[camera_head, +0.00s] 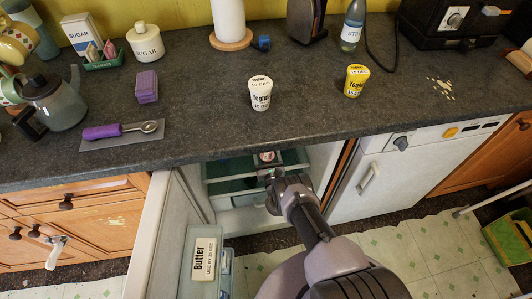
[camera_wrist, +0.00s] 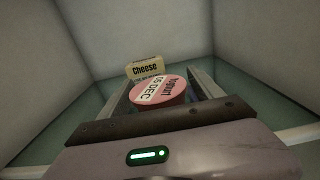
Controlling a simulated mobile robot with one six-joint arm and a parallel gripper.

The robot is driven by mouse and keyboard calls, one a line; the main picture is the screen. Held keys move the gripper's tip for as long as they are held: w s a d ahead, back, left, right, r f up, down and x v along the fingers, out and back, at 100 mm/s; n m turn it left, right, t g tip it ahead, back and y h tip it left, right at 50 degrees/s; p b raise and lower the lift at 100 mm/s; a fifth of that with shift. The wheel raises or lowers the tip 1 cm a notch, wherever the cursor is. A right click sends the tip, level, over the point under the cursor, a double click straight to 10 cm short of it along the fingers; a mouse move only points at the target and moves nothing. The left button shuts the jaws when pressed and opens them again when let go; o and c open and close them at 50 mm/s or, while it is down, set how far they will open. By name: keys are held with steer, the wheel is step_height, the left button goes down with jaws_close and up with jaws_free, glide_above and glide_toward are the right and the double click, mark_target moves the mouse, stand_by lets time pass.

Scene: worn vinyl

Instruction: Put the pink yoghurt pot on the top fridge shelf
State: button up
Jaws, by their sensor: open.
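The pink yoghurt pot (camera_wrist: 165,92) is inside the fridge, with its pink lid and a white date label facing the wrist camera. It also shows small in the head view (camera_head: 266,156), at the top fridge shelf (camera_head: 232,186). My gripper (camera_wrist: 162,84) reaches into the fridge with its fingers open, one on each side of the pot. The pot's lower part is hidden, so I cannot tell exactly how its base meets the shelf. My gripper is partly hidden by the arm and counter edge in the head view (camera_head: 268,172).
A yellow Cheese pack (camera_wrist: 145,68) stands just behind the pot. Fridge walls close in on both sides. The open fridge door (camera_head: 158,235) holds a Butter tub (camera_head: 203,262). A white pot (camera_head: 260,94) and a yellow pot (camera_head: 355,80) stand on the counter above.

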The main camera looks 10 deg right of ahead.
steer(key=s+p, duration=0.1)
steer(key=s, duration=1.1)
steer(key=shift+p, duration=0.35)
steer(key=shift+f, duration=0.1)
